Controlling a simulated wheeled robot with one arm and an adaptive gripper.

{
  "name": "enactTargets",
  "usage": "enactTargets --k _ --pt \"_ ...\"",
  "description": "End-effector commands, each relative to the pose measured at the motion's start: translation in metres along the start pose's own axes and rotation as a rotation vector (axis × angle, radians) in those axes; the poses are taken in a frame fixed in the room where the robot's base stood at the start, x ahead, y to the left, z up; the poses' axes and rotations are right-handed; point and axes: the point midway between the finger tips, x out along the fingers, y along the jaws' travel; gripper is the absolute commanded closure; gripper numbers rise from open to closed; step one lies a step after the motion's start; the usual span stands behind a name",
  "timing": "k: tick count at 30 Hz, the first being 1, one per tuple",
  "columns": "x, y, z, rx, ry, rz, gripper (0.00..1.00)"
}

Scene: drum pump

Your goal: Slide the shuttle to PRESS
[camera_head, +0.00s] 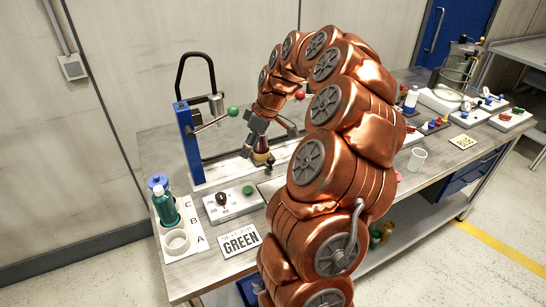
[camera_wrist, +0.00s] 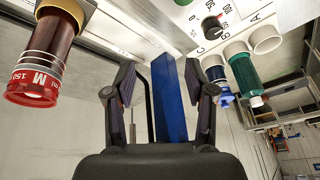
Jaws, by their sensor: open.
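A white rail base (camera_head: 235,180) runs along the bench beside a blue post (camera_head: 188,140). A dark red bottle with a yellow collar (camera_head: 262,157) stands over the rail, just below my gripper (camera_head: 257,128). In the wrist view this bottle (camera_wrist: 48,55), with a red end marked M 150, is at the left, outside the fingers. My gripper (camera_wrist: 161,85) is open and empty there. The blue post (camera_wrist: 168,98) shows in the gap between the fingers, farther off. I cannot clearly make out the shuttle or a PRESS label; my arm hides much of the rail.
A control box with a black dial (camera_head: 222,200) and a green button stands in front of the rail. A GREEN sign (camera_head: 240,241) lies near the edge. A lettered holder with a green bottle (camera_head: 165,207) is at the left. A green ball knob (camera_head: 233,111) is close to my gripper.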

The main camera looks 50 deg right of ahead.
Motion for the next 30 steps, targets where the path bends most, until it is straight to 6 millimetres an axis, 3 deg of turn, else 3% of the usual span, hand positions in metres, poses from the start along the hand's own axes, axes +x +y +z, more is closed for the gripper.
enactTargets --k 1,3,9,17,30 --pt "0.001 0.023 0.015 0.012 0.007 0.017 0.45" --pt "0.002 0.047 0.034 0.013 0.015 0.037 0.45" --pt "0.003 0.087 0.074 0.016 0.019 0.079 0.45" --pt "0.012 0.093 0.081 0.014 0.017 0.084 0.45" --pt "0.067 0.097 0.079 0.014 0.015 0.081 0.45"
